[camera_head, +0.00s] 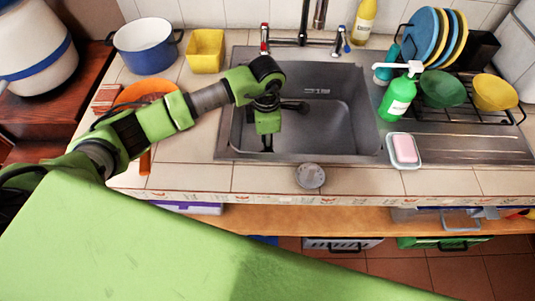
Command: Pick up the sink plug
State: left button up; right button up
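A round grey metal disc (310,176), which looks like the sink plug, lies on the tiled counter near its front edge, in front of the sink. My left gripper (267,146) points down over the left part of the grey sink basin (335,120), behind and to the left of the disc and apart from it. Its dark fingers are small in the view, and I cannot tell whether they are open or shut. A dark round part (293,106) in the basin is partly hidden by my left gripper. My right gripper is not in view.
A soap dish with pink soap (404,149) and a green soap bottle (397,97) stand to the right of the basin. The tap (302,40) rises behind it. The front counter strip beside the disc is clear.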

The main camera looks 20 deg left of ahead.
pick_arm(q)
jog(key=shift+s+a+f+p, duration=0.1)
jog(key=shift+f+p, duration=0.15)
jog(key=shift+f, duration=0.85)
jog(key=shift+s+a+f+p, duration=0.1)
jog(key=shift+f+p, duration=0.15)
jog(key=shift+f, duration=0.85)
grip_shut()
